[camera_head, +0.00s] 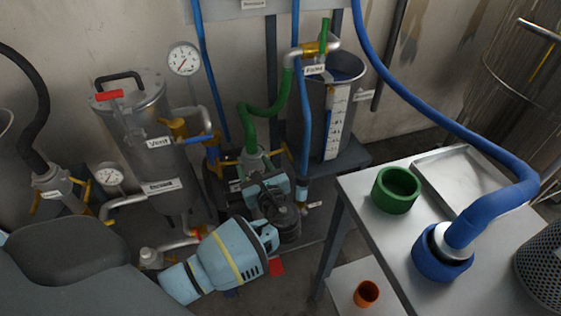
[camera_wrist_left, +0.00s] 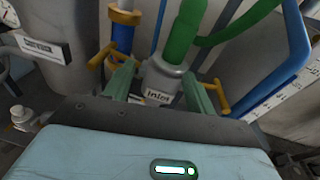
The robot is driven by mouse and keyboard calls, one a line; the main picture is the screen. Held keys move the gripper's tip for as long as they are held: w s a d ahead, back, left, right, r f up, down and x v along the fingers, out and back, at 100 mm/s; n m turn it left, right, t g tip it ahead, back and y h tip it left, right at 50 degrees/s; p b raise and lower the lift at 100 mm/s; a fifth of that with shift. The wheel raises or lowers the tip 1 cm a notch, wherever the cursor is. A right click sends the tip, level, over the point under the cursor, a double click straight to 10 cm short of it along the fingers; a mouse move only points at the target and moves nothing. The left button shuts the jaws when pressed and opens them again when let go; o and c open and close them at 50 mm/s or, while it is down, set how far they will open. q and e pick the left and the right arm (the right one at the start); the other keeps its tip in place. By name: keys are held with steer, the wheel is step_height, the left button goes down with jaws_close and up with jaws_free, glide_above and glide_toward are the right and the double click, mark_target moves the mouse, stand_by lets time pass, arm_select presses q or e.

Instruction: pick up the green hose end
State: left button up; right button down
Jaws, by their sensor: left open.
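The green hose (camera_head: 267,112) curves down from a pipe by the tall tank to a grey fitting (camera_head: 255,160) low at the middle. In the left wrist view the green hose end (camera_wrist_left: 183,38) stands upright in the grey fitting labelled Inlet (camera_wrist_left: 160,80), with yellow levers at its sides. My left gripper (camera_head: 258,172) is open, just in front of the fitting. Its two fingers (camera_wrist_left: 160,78) appear on either side of the fitting, below the green hose; I cannot tell if they touch it. My right gripper is not in view.
A steel table (camera_head: 350,185) at right carries a green cup (camera_head: 397,205), a tray (camera_head: 425,185) and a blue hose (camera_head: 500,205) ending in a blue cup (camera_head: 440,270). A steel vessel (camera_head: 155,125) stands left, the tall tank (camera_head: 309,115) behind. Blue pipes run near the fitting.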

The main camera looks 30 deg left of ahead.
mark_target(253, 146)
arm_select(q)
steer(key=shift+w+r+y+b, duration=0.4)
steer(key=shift+w+r+y, duration=0.3)
steer(key=shift+w+r, duration=0.35)
steer(key=shift+a+r, duration=0.1)
steer(key=shift+r, duration=0.25)
steer(key=shift+b+x, duration=0.3)
steer(key=shift+x, duration=0.8)
steer(key=shift+w+a, duration=0.45)
steer(key=b+x, duration=0.1)
steer(key=x, duration=0.2)
steer(key=shift+w+a+b, duration=0.2)
steer(key=shift+b, duration=0.2)
steer(key=shift+w+a, duration=0.25)
steer(key=shift+a, duration=0.05)
steer(key=shift+r, duration=0.1)
steer(key=shift+c, duration=0.4)
